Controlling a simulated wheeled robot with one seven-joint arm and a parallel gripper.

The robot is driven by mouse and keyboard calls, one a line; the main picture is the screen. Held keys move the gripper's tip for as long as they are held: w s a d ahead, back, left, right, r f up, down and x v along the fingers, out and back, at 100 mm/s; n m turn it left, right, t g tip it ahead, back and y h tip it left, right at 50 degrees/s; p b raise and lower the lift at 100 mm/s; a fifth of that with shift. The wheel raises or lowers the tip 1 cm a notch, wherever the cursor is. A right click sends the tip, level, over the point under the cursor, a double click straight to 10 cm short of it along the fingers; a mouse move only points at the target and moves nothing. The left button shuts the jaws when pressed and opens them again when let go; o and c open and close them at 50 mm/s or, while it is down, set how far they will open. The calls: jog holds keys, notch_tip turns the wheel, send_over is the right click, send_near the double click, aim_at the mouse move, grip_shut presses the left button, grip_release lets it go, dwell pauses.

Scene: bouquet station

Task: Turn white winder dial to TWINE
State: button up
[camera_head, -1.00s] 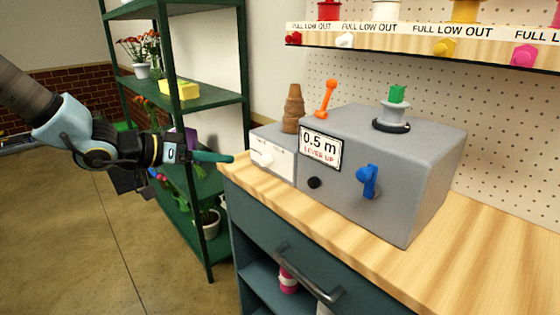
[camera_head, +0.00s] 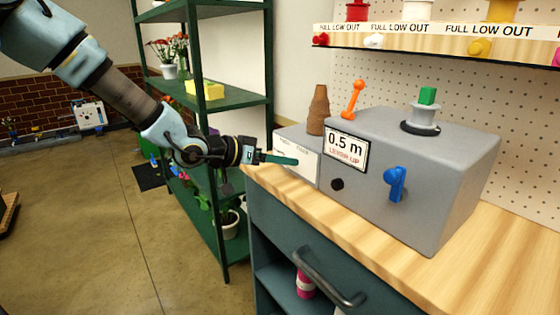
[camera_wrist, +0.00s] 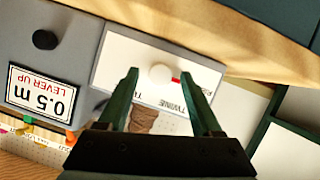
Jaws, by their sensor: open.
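The white winder dial (camera_wrist: 160,76) is a round knob on the white front panel (camera_wrist: 125,58) of a small box. A red mark sits just right of the knob in the wrist view. The word TWINE reads upside down below and right of the knob; other labels are partly hidden. My gripper (camera_head: 296,161) is open, its green fingers pointing at the panel. In the wrist view the fingertips lie on either side of the knob, apart from it in the picture; the remaining depth gap is unclear. In the head view the fingers hide the knob.
A grey machine (camera_head: 440,205) with a "0.5 m" display (camera_head: 346,148), blue handle (camera_head: 397,184), orange lever (camera_head: 352,99) and black knob (camera_head: 337,184) stands right of the small box. A brown cone (camera_head: 318,110) stands behind. A green shelf (camera_head: 222,103) stands left of the bench.

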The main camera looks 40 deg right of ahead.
grip_shut()
dwell(0.4)
jog(key=shift+s+f+b, duration=0.1)
jog(key=shift+b, duration=0.25)
jog(key=m+b, duration=0.1)
jog(key=b, duration=0.1)
jog(key=m+t+b, duration=0.1)
jog(key=b, duration=0.1)
jog(key=shift+s+f, duration=0.1)
jog(key=shift+f, duration=0.15)
jog(key=m+t+b, duration=0.1)
jog(key=b, duration=0.2)
jog(key=m+t+b, duration=0.1)
jog(key=m+b, duration=0.1)
jog(key=b, duration=0.2)
jog(key=shift+s+f+b, duration=0.15)
jog(key=shift+s+b, duration=0.05)
jog(key=shift+b, duration=0.1)
jog(key=m+t+b, duration=0.2)
jog(key=b, duration=0.5)
jog(key=shift+s+a+m+h, duration=0.1)
jog(key=shift+m+h, duration=0.2)
jog(key=shift+h, duration=0.1)
jog(key=shift+t+b, duration=0.3)
jog(key=shift+b, duration=0.45)
jog(key=shift+r+m, duration=0.3)
